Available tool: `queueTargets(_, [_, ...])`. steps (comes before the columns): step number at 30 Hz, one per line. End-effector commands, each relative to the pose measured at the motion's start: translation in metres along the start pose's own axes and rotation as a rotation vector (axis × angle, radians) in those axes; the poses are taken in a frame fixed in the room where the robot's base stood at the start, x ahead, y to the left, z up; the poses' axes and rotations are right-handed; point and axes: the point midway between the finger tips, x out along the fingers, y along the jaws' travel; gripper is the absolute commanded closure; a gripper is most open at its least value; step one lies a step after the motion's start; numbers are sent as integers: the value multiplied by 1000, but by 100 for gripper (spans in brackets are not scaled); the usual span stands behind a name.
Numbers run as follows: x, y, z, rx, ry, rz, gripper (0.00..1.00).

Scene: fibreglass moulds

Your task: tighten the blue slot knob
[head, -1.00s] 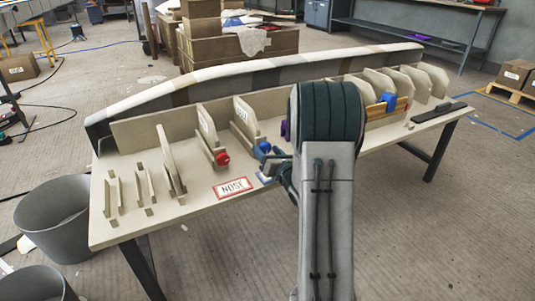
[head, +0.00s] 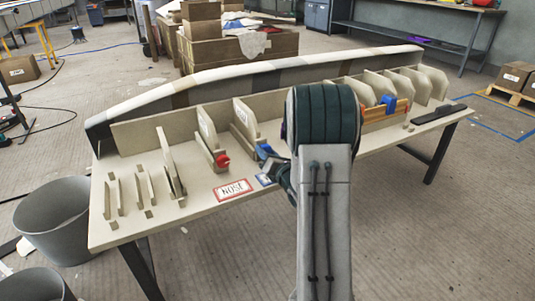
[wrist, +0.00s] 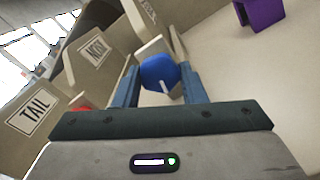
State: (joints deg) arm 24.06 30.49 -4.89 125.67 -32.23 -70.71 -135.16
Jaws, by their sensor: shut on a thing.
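The blue knob (wrist: 159,73) is a faceted block with a pale line on its lower face. It sits between the two blue-grey fingers of my gripper (wrist: 160,85) in the wrist view, at the front end of a beige slot holder. My gripper is shut on it. In the head view the blue knob (head: 264,151) shows in part at the table's middle, with my gripper (head: 272,160) against it and my arm hiding much of the area to its right.
A red knob (head: 222,160) stands on the slot to the left; several upright beige panels line the mould table (head: 130,228). A purple piece (wrist: 260,12) is at top right in the wrist view.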

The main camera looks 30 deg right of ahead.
Motion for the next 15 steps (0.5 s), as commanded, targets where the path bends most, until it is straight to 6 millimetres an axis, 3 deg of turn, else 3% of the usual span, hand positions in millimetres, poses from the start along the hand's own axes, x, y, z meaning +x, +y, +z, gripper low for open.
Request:
queueTargets(13, [0, 0, 0, 62, 0, -1, 86])
queueTargets(14, [0, 0, 0, 61, 0, -1, 54])
queueTargets(15, [0, 0, 0, 61, 0, -1, 43])
